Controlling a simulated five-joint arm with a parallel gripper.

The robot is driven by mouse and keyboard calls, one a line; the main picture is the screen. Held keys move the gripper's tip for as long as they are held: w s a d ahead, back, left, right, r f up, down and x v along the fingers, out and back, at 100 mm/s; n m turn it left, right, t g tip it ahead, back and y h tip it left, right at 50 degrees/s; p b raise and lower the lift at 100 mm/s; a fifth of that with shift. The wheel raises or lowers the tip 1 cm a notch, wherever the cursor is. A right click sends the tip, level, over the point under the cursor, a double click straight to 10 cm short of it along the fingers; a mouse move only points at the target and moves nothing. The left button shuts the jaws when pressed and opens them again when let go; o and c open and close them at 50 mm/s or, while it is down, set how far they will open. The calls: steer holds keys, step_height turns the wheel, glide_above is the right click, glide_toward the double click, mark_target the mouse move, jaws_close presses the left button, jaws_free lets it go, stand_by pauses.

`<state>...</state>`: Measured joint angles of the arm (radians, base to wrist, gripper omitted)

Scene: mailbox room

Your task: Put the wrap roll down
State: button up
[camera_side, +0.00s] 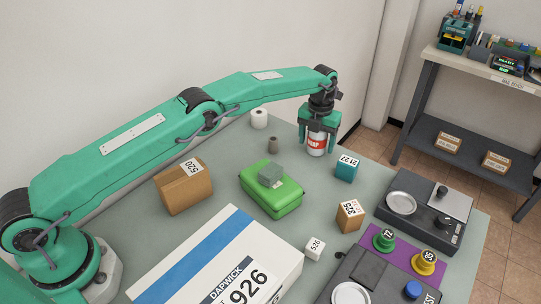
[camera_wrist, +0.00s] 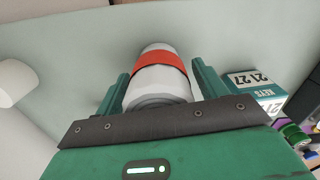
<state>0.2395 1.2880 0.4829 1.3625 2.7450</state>
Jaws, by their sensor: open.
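The wrap roll (camera_side: 316,142) is a white cylinder with a red band. It stands upright on the table near the far edge, under my gripper (camera_side: 319,136). In the wrist view the wrap roll (camera_wrist: 158,81) lies between the two green fingers of my gripper (camera_wrist: 160,87). Small gaps show between the roll and the fingers, so the gripper is open around it. The roll's far end and its base are partly hidden by the fingers in the side view.
A teal box (camera_side: 346,167) stands just right of the roll. Scales (camera_side: 421,214) sit at the right.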

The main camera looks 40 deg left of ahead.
steer(key=shift+r, duration=0.1)
steer(key=shift+r, duration=3.8)
steer(key=shift+r, duration=0.1)
